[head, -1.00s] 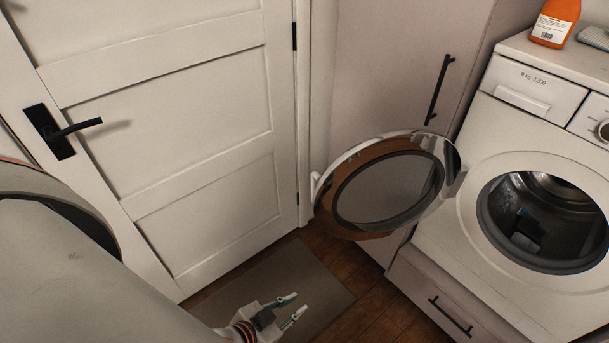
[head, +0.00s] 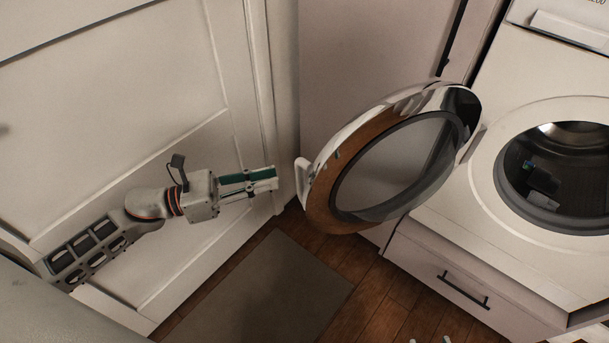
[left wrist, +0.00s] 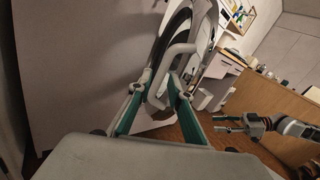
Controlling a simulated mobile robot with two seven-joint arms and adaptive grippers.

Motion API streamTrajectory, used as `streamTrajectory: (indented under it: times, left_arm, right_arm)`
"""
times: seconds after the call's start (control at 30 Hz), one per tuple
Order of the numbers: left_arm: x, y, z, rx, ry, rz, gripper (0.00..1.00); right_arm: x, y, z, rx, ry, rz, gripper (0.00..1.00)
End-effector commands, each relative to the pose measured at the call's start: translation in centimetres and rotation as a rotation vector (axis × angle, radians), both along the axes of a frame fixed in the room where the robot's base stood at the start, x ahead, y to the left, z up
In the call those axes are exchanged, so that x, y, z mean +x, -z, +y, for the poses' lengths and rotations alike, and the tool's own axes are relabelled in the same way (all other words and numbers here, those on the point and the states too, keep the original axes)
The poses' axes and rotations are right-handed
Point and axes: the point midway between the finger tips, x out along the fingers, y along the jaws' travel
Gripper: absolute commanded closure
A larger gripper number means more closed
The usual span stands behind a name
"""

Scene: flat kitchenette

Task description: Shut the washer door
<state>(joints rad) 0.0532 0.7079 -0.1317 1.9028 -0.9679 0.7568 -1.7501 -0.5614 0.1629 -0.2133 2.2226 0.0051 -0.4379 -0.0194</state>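The washer door (head: 320,205), a round ring with a dark glass, stands wide open to the left of the washer (head: 480,195). Its white handle (head: 302,182) is on the door's left edge; in the left wrist view the handle (left wrist: 180,52) shows just beyond and between the fingertips. My left gripper (head: 276,178) points right at the handle, a short gap away in the head view. In the left wrist view it (left wrist: 161,80) is open and empty. My right gripper (left wrist: 218,124) shows at the right there, fingers apart; only its tips (head: 430,341) show at the head view's bottom edge.
A white panelled room door (head: 130,130) stands behind my left arm. A tall cabinet (head: 370,50) is behind the washer door. A drawer (head: 455,270) is below the washer. A dark mat (head: 265,290) lies on the wooden floor, which is clear.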

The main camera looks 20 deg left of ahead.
Motion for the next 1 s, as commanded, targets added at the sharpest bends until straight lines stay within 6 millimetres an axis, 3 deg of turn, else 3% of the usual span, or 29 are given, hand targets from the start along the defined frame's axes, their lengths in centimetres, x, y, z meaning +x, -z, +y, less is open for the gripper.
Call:
streamTrajectory:
  times: [0.03, 0.2, 0.7, 1.0]
  left_arm:
    - [-0.1, 0.9, 0.1, 0.056, 0.028, -0.043, 0.81]
    - [0.1, 0.8, -0.2, 0.143, 0.075, -0.138, 0.81]
    - [3.5, 0.4, -5.8, 0.145, 0.075, -0.146, 0.81]
    - [3.9, 0.6, -6.6, 0.146, 0.075, -0.141, 0.81]
  right_arm:
    - [-0.3, 0.7, 0.0, -0.001, -0.001, 0.012, 0.60]
    - [-0.2, 0.6, 0.0, -0.003, -0.002, 0.008, 0.60]
    - [0.1, 0.1, -0.1, -0.005, -0.002, 0.000, 0.60]
    - [-0.2, 0.4, -0.1, -0.005, 0.000, 0.006, 0.60]
